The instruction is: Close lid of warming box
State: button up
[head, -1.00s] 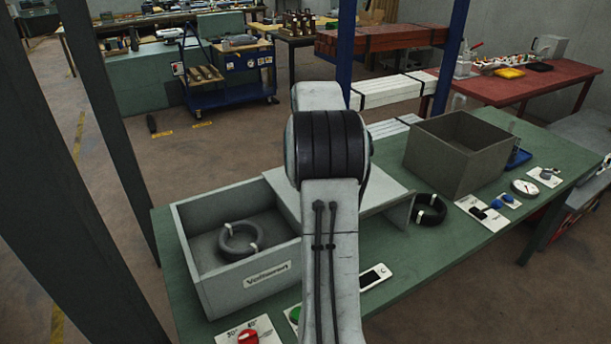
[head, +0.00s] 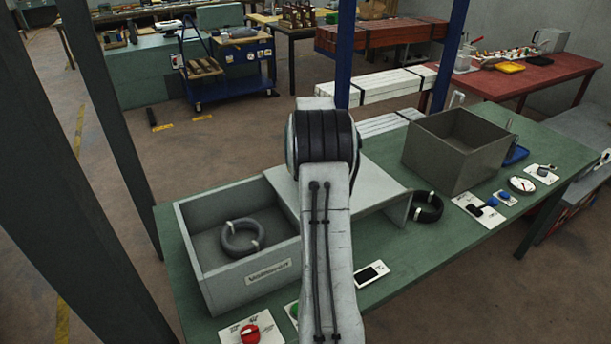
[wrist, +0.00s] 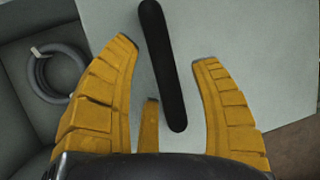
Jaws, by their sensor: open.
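The warming box (head: 250,277) is a grey open-topped box with a label on its front, at the left of the green table. A dark ring (head: 227,240) lies inside it and also shows in the wrist view (wrist: 41,82). The lid (head: 378,192) is a pale grey panel extending right from the box's right side, with a downturned right end; the box is uncovered. In the wrist view the lid (wrist: 240,35) bears a black bar handle (wrist: 165,70). My gripper (wrist: 165,50) is open, its yellow fingers on either side of the handle; contact cannot be told. My arm hides the gripper in the head view.
A darker grey open box (head: 455,150) stands at the table's back right. A second dark ring (head: 427,207) lies right of the lid. A dark post stands at left.

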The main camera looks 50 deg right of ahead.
jog(key=shift+c, duration=0.3)
grip_shut()
dwell(0.3)
